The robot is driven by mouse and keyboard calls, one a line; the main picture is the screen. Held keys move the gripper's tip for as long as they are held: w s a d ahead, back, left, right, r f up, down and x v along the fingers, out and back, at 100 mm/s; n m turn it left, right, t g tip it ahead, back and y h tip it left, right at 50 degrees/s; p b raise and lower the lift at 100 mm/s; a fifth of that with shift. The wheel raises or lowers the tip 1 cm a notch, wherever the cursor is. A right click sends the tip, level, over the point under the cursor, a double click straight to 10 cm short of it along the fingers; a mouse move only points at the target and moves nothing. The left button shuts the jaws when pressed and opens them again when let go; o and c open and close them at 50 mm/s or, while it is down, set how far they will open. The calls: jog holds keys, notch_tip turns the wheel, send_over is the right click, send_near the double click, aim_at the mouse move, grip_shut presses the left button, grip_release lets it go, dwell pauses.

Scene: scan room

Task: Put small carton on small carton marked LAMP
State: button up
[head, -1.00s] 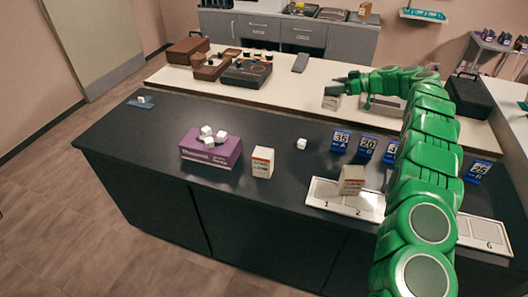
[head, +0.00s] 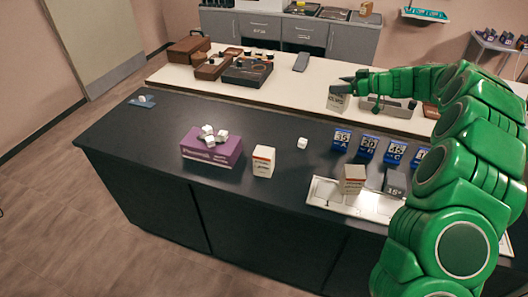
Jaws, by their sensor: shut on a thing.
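My gripper (head: 352,87) is at the end of my green arm, above the gap between the dark counter and the pale bench. It is shut on a small carton (head: 339,102), which hangs below the fingers, clear of the surfaces. A second small carton, white and orange (head: 263,161), stands upright on the dark counter right of the purple box. A third small carton (head: 353,179) stands on the white numbered tray (head: 325,193). The print on the cartons is too small to read, so I cannot tell which is marked LAMP.
The dark counter (head: 130,130) bears a purple box (head: 208,152) topped with white cubes, a loose white cube (head: 302,143), blue number signs (head: 342,139) and a grey block (head: 396,183). Behind is a pale bench (head: 180,76) with cases. My arm covers the right side.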

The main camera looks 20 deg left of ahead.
jog(key=s+a+r+n+g, duration=0.15)
jog(key=s+a, duration=0.25)
jog(key=s, duration=0.7)
jog(key=s+a+r+n+g, duration=0.15)
jog(key=s+a, duration=0.25)
jog(key=s, duration=0.8)
jog(key=s+a+r+n+g, duration=0.15)
jog(key=s+a, duration=0.35)
jog(key=s, duration=0.6)
jog(key=shift+m+y, duration=0.3)
jog(key=shift+m, duration=0.15)
jog(key=shift+w+a+f, duration=1.2)
jog(key=shift+w+f, duration=0.75)
jog(key=shift+f, duration=0.05)
jog(key=shift+w+a+f, duration=1.2)
jog(key=shift+w+f, duration=0.8)
jog(key=shift+f, duration=0.05)
jog(key=shift+w+a+f, duration=1.2)
jog(key=shift+w+f, duration=0.75)
jog(key=shift+f, duration=0.05)
jog(key=shift+f, duration=0.1)
jog(key=o, duration=1.1)
jog(key=v, duration=1.2)
